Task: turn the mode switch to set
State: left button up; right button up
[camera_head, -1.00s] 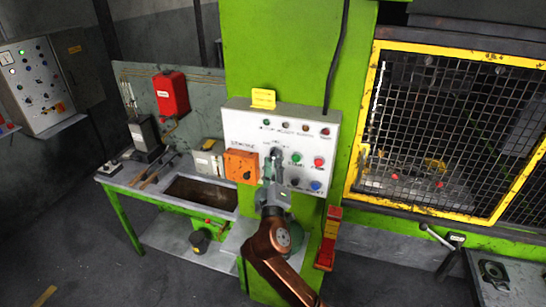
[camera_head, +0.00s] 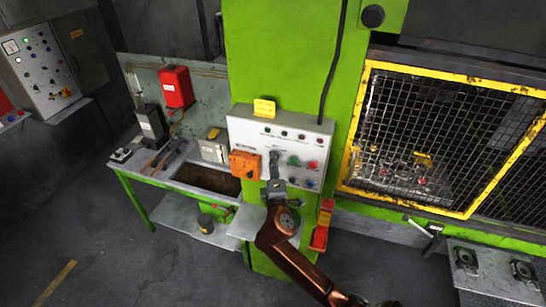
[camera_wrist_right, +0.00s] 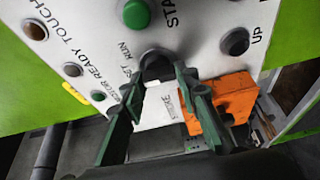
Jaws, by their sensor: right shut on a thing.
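The mode switch (camera_wrist_right: 157,65) is a black round knob on the white control panel (camera_wrist_right: 205,35), seen in the right wrist view. The word RUN and part of another word are printed beside it; its pointer direction is hidden. My right gripper (camera_wrist_right: 157,78) has its two green fingers on either side of the knob and is shut on it. In the head view the right gripper (camera_head: 274,163) reaches up to the front of the panel (camera_head: 243,128) and covers the switch. My left gripper is out of view.
An orange box (camera_head: 244,164) sits at the panel's lower left. A green button (camera_wrist_right: 136,14) and a black button (camera_wrist_right: 235,41) are close to the fingers. A red and yellow block (camera_head: 321,227) hangs below right. A yellow-framed mesh guard (camera_head: 355,120) stands right.

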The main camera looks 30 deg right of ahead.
dwell(0.3)
jog(key=o, duration=1.1)
jog(key=shift+o, duration=0.2)
jog(key=v, duration=1.2)
